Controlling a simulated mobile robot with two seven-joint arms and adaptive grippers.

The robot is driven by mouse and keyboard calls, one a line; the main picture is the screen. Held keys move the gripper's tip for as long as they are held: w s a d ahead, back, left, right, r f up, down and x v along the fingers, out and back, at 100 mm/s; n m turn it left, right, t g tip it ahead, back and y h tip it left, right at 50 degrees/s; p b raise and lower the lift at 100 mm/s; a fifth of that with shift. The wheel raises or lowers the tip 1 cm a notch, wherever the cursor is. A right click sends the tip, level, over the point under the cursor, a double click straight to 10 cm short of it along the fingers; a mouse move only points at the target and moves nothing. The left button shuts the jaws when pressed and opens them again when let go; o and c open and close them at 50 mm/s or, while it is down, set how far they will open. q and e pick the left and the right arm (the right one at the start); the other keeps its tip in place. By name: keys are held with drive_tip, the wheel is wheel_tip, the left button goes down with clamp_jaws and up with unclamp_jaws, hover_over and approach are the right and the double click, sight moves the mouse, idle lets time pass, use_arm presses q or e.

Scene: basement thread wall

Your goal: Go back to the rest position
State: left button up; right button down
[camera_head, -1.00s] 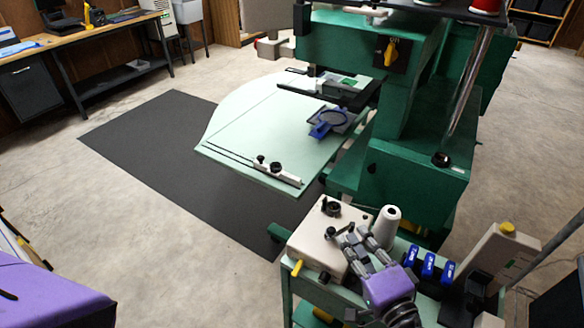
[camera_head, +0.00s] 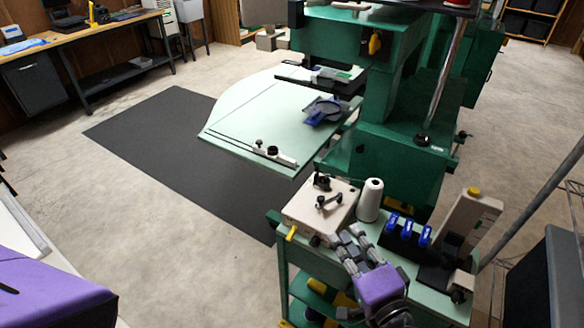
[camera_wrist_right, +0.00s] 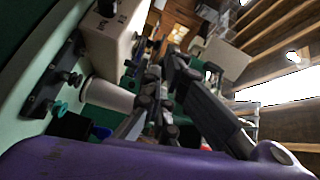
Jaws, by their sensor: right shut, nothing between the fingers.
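In the right wrist view the closed fingers (camera_wrist_right: 160,90) show in the middle. The white thread cone (camera_head: 369,200) stands upright on the cart, just beyond the fingers and apart from them in the head view; it also shows in the right wrist view (camera_wrist_right: 108,94). My left gripper is not in view.
The green cart (camera_head: 420,282) holds a cream box (camera_head: 318,205), blue-handled items (camera_head: 408,230) and a cream upright device (camera_head: 470,225). Behind it stands a green machine (camera_head: 395,165) with a pale table (camera_head: 255,125). A dark screen (camera_head: 535,275) is at right.

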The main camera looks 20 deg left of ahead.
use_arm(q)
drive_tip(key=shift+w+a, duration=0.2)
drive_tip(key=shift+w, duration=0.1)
use_arm(e)
drive_tip(key=shift+w+a, duration=0.1)
drive_tip(key=shift+w, duration=0.05)
drive_tip(key=s+d+f+n+g+h+p, duration=0.2)
drive_tip(key=s+d+f+n+h, duration=0.7)
drive_tip(key=d+f, duration=0.55)
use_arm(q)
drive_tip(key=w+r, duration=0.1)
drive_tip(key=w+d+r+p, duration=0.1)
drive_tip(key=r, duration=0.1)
use_arm(e)
drive_tip(key=s+d+f+g, duration=0.1)
drive_tip(key=s+d+f, duration=0.1)
drive_tip(key=s, duration=0.4)
drive_tip(key=s+d+f+h, duration=0.1)
drive_tip(key=s+d+f, duration=0.2)
drive_tip(key=s, duration=0.3)
drive_tip(key=s+d+f+m+g+h, duration=0.1)
drive_tip(key=s+d+f, duration=0.1)
drive_tip(key=s+d, duration=0.2)
drive_tip(key=s, duration=0.2)
drive_tip(key=shift+s+d+f+g, duration=0.15)
drive_tip(key=shift+s+d+g, duration=0.05)
drive_tip(key=shift+s+g, duration=0.1)
